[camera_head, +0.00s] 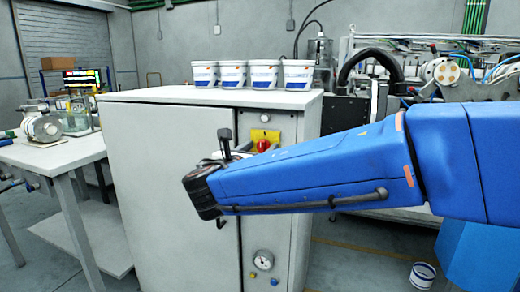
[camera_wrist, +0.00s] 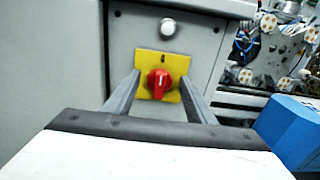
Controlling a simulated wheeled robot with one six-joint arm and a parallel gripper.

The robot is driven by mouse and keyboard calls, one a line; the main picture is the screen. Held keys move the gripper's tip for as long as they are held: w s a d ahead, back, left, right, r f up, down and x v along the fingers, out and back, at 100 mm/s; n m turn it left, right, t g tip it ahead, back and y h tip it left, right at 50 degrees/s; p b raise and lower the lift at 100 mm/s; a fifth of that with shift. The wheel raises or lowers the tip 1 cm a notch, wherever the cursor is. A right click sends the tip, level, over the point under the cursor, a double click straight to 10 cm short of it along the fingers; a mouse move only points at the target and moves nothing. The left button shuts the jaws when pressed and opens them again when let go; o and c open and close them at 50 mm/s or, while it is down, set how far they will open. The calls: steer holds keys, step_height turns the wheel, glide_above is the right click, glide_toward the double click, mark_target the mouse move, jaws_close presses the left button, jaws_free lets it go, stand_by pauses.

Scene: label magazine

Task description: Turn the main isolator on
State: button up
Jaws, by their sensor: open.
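The main isolator is a red rotary knob (camera_wrist: 158,83) on a yellow plate (camera_wrist: 171,58), set in the upper part of a grey cabinet's narrow panel. In the head view the red knob (camera_head: 263,146) shows just above my blue arm. In the wrist view the knob lies between the two fingers of my gripper (camera_wrist: 158,88), which are open, one on each side. Contact with the knob cannot be told. The knob's grip looks roughly upright, slightly tilted. A small dark mark sits above it on the plate. In the head view my gripper (camera_head: 228,146) is partly hidden behind my wrist.
The grey cabinet (camera_head: 165,165) carries several white buckets (camera_head: 233,74) on top. A white round knob (camera_wrist: 168,27) sits above the isolator, and a gauge (camera_head: 263,259) below. A table (camera_head: 60,153) stands left, machinery (camera_head: 440,72) right. A small bucket (camera_head: 422,275) is on the floor.

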steer(key=c, duration=1)
steer(key=m, duration=0.4)
steer(key=shift+m, duration=0.4)
steer(key=m, duration=0.4)
steer(key=shift+d+f+m, duration=0.1)
steer(key=shift+d+m, duration=0.05)
steer(key=shift+m, duration=0.15)
steer(key=m, duration=0.4)
steer(key=shift+s+f, duration=0.1)
steer(key=shift+f+m, duration=0.1)
steer(key=shift+m, duration=2.2)
